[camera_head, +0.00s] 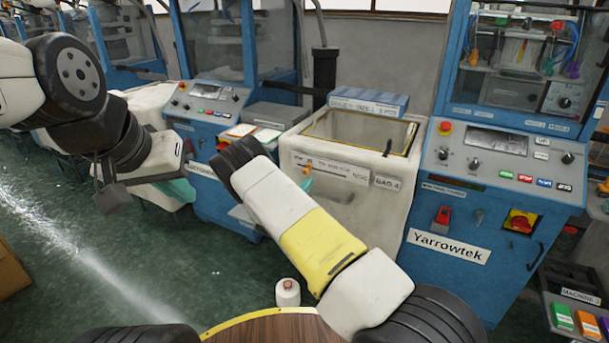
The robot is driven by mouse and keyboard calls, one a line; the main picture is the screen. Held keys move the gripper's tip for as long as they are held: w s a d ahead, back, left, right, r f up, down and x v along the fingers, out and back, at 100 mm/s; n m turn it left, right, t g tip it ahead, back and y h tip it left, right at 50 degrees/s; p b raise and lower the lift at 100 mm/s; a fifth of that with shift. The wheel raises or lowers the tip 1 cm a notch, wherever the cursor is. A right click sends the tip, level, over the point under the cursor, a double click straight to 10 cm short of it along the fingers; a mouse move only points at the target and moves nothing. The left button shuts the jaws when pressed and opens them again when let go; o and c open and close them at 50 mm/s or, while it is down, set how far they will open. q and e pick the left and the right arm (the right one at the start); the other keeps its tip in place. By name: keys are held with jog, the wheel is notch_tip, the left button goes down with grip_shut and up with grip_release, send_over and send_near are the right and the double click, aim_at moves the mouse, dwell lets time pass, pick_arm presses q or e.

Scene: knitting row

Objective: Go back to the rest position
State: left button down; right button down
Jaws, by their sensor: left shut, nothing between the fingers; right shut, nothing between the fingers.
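My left arm comes in from the upper left, with white links and black ribbed joints. At its end a small dark grey gripper (112,196) hangs over the green floor, shut and with nothing in it. My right arm rises from the bottom right, white with a yellow band, and ends in view at a black ribbed joint in front of the white bin. The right gripper itself does not show.
The white open-topped bin (398,206) stands between a blue machine panel (208,108) and the blue Yarrowtek machine (433,262). A small white spool-like object (288,295) is near the round wooden top (262,330). Green floor (150,262) is free at left.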

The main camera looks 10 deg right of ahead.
jog(key=shift+s+a, duration=0.1)
jog(key=shift+s, duration=0.15)
jog(key=shift+r, duration=0.1)
